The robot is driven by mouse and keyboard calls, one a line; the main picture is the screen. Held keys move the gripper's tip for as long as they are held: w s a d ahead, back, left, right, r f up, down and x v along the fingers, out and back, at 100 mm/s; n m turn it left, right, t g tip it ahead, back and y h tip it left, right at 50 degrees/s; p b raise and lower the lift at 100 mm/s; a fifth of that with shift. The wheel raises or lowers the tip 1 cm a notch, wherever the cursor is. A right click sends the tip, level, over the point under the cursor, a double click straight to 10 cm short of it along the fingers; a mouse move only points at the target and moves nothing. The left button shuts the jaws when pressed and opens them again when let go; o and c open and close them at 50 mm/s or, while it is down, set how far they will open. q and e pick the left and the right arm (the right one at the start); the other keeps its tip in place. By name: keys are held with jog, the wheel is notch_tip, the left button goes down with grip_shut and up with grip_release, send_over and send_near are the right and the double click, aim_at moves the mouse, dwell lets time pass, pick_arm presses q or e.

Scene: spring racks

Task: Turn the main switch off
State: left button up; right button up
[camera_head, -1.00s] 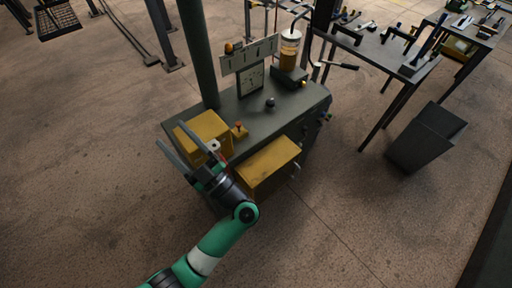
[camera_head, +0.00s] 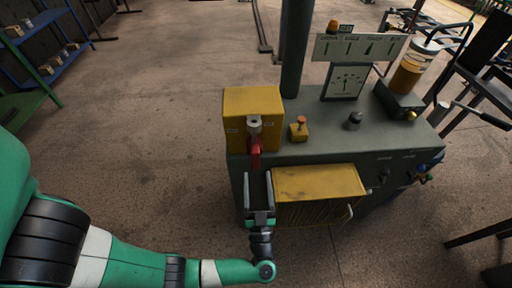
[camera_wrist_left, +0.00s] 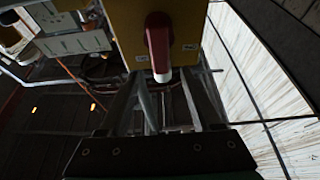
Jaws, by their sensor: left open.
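The main switch appears as a red lever (camera_head: 256,158) on the front of a yellow box (camera_head: 253,103), which stands at the left end of a grey machine bench (camera_head: 330,134). In the left wrist view the red lever (camera_wrist_left: 158,42) hangs down the yellow face and ends in a white tip. Small labels sit on either side of it. My left gripper (camera_head: 258,178) is open and empty, just below and in front of the lever, with its fingers pointing up at it. The lever's tip lies just beyond the fingertips in the wrist view. My right gripper is not in view.
A yellow cabinet (camera_head: 319,184) with a handle juts out right of my gripper. A small yellow box with an orange button (camera_head: 299,130), a black knob (camera_head: 353,121), a dial gauge (camera_head: 347,82) and an amber jar (camera_head: 409,72) are on the bench.

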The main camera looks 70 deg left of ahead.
aim_at(255, 144)
pick_arm(q)
jog(key=b+x, duration=0.1)
jog(key=x, duration=1)
jog(key=shift+a+r, duration=0.15)
jog(key=shift+a, duration=0.05)
grip_shut()
dwell(0.9)
